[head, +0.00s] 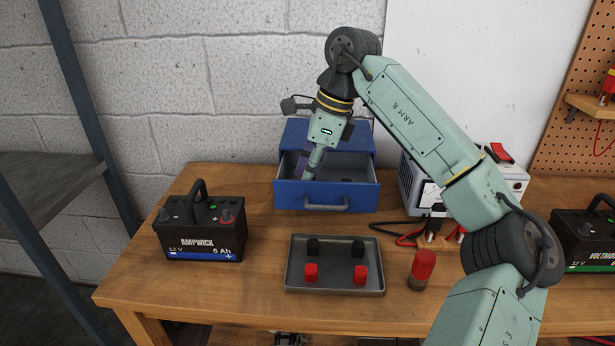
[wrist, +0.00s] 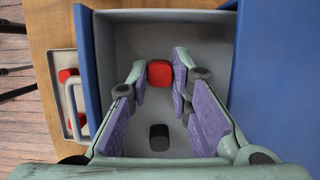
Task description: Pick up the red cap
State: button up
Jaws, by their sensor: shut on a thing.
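My gripper (wrist: 160,75) reaches down into the open drawer (head: 330,198) of the blue cabinet (head: 330,137). In the wrist view its purple-padded fingers are shut on a red cap (wrist: 160,72) inside the grey drawer. In the head view the gripper (head: 308,172) is at the drawer's left side, and the drawer front hides the held cap. A black cap (wrist: 159,135) lies apart from it on the drawer floor. Two other red caps, the left one (head: 311,272) and the right one (head: 360,274), stand in the grey tray (head: 335,291).
A black battery (head: 203,230) is on the left, another (head: 584,240) at the right edge. A grey device (head: 412,180) stands right of the cabinet. The bench's front left is bare.

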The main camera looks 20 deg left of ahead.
notch_tip(320, 180, up, 17)
jog(key=shift+p, duration=0.4)
dwell(0.5)
